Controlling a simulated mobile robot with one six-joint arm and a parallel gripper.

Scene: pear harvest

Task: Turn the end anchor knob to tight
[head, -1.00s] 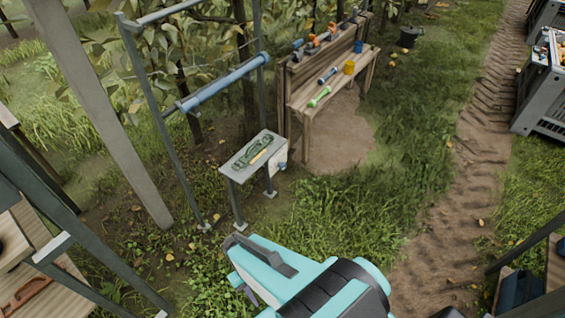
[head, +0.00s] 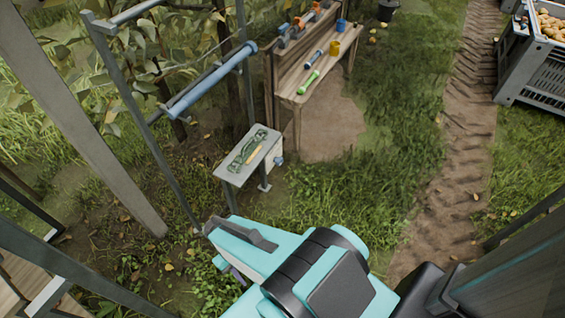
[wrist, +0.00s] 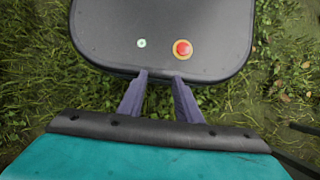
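A small grey stand (head: 228,172) stands on the grass in the head view, with a green tool-like item (head: 246,150) on its top. A small blue-grey knob (head: 279,160) sticks out from a pale plate on its right side. I cannot tell from its look if this is the end anchor knob, or how far it is turned. My gripper (wrist: 159,76) shows two purple fingers apart with nothing between them in the wrist view. In the head view my teal arm is in front of the stand, and the gripper is mostly hidden behind it, apart from the stand.
A metal frame with a blue roller (head: 210,82) stands behind and left of the stand. A wooden bench (head: 318,72) with several tools is behind it. A grey crate (head: 543,82) of fruit stands at the right. Grass and a dirt track (head: 455,150) lie open between.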

